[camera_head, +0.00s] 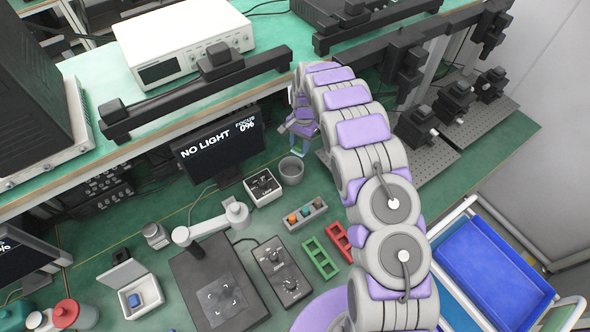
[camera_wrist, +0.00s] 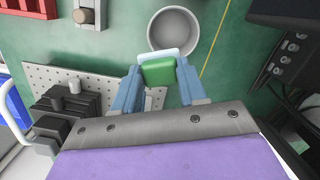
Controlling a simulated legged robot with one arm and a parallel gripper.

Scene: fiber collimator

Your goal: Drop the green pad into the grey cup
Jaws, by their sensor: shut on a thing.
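The green pad (camera_wrist: 159,72), with a pale layer along its far edge, is gripped between the fingertips of my gripper (camera_wrist: 157,76) in the wrist view. The grey cup (camera_wrist: 174,30) stands open upward just beyond the pad, and the pad's far edge overlaps the cup's near rim in that view. In the head view the grey cup (camera_head: 291,172) stands upright on the green bench. My gripper (camera_head: 299,146) is behind and slightly right of it, apparently above bench height. The cup looks empty; its exact height gap to the pad cannot be told.
A knobbed box (camera_head: 263,187) stands left of the cup, and a monitor (camera_head: 220,152) reading "NO LIGHT" stands behind that. A grey block with coloured pieces (camera_head: 305,214) and a green rack (camera_head: 321,257) lie in front. A perforated plate (camera_wrist: 90,76) is left in the wrist view.

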